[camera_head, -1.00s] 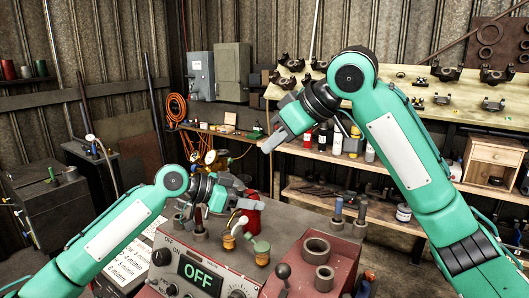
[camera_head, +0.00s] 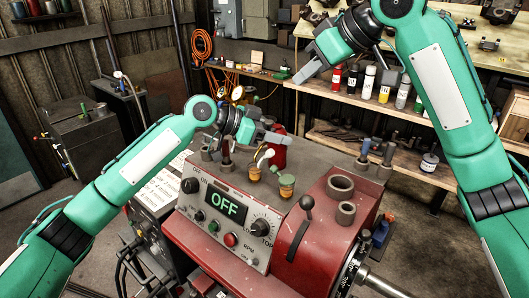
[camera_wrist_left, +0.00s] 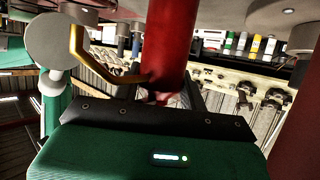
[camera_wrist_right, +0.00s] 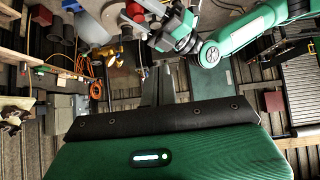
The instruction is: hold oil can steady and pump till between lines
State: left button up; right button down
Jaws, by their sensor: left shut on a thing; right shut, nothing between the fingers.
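The red oil can (camera_head: 280,152) stands above the grey top of the lathe headstock, partly hidden by my left gripper (camera_head: 274,138). My left gripper is shut on the can. In the left wrist view the can (camera_wrist_left: 166,45) is a red cylinder between the fingers, with a brass curved tube (camera_wrist_left: 92,68) and pale round disc beside it. My right gripper (camera_head: 303,76) is shut and empty, up and right of the can.
The lathe's control panel (camera_head: 218,212) reads OFF. A black lever (camera_head: 304,222) and grey cylinders (camera_head: 340,187) stand to the right on the red housing. Shelves with bottles (camera_head: 369,82) lie behind. Orange cable (camera_head: 201,45) hangs on the back wall.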

pick_arm(q)
jog(key=shift+f, duration=0.15)
pick_arm(e)
jog(key=shift+w+a+r, duration=0.15)
jog(key=shift+r, duration=0.5)
pick_arm(q)
jog(key=shift+a, duration=0.1)
pick_arm(e)
jog(key=s+d+f+x, duration=0.1)
jog(key=f+x, duration=0.1)
jog(key=x, duration=1)
jog(key=shift+d+f, duration=0.2)
jog(key=shift+f, duration=0.15)
jog(key=shift+w+f, duration=0.1)
